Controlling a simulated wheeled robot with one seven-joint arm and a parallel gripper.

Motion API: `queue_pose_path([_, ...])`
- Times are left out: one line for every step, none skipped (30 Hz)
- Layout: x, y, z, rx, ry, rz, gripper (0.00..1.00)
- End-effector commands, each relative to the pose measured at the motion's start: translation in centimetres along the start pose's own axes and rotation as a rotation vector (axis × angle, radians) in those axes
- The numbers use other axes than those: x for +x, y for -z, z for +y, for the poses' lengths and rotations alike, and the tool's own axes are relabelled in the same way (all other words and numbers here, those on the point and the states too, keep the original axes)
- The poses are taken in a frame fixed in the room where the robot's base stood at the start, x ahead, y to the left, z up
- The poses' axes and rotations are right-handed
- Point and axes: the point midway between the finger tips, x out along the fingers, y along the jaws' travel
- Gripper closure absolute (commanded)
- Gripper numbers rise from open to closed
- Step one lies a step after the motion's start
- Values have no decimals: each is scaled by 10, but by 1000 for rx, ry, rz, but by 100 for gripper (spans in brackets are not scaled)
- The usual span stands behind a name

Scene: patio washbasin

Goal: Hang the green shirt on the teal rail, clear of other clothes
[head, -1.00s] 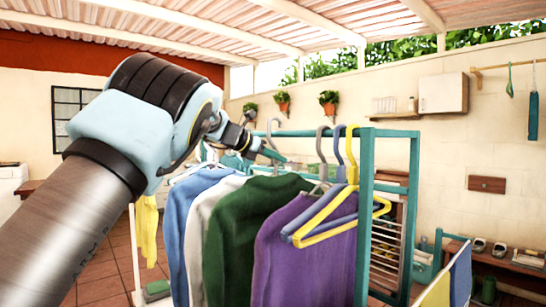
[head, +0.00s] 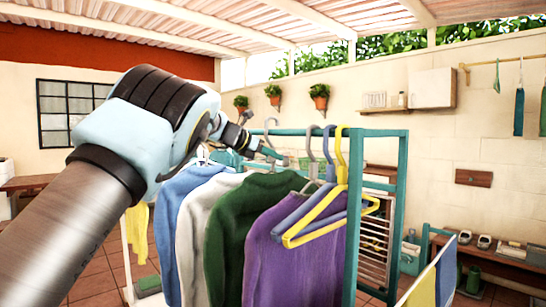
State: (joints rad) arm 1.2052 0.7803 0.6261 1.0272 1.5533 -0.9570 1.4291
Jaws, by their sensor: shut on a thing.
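The green shirt (head: 228,235) hangs upright among other shirts, between a white shirt on its left and a purple shirt on its right. Its hanger hook (head: 268,128) stands at the height of the teal rail (head: 293,132); I cannot tell whether it rests on the rail. My gripper (head: 270,153) is shut on the green shirt's hanger, just below the hook. The fingertips are small in view, and the purple shirt covers part of the green one.
A blue shirt (head: 172,195) and the white shirt (head: 188,240) hang close on the left. The purple shirt (head: 275,260) hangs close on the right. An empty yellow hanger (head: 315,233) and a blue-grey hanger (head: 328,143) crowd the rail's right end, by the teal post (head: 355,215).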

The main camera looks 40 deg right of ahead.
Motion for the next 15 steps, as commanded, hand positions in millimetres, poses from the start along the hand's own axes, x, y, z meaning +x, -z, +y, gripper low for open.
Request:
queue_pose_path([0,-1,0,1,0,-2,100])
queue_pose_path([0,-1,0,1,0,-2,100])
queue_pose_path([0,0,0,1,0,-2,100])
queue_pose_path([0,0,0,1,0,-2,100])
queue_pose_path([0,1,0,1,0,-2,100])
queue_pose_path([1,2,0,1,0,-2,100])
queue_pose_path([1,3,0,1,0,-2,100])
queue_pose_path([2,4,0,1,0,-2,100])
queue_pose_path([2,6,0,1,0,-2,100])
queue_pose_path([3,7,0,1,0,-2,100])
queue_pose_path([4,8,0,1,0,-2,100])
queue_pose_path([4,10,0,0,0,-2,100])
queue_pose_path([5,12,0,0,0,-2,100])
queue_pose_path([6,13,0,0,0,-2,100])
queue_pose_path([6,15,0,0,0,-2,100])
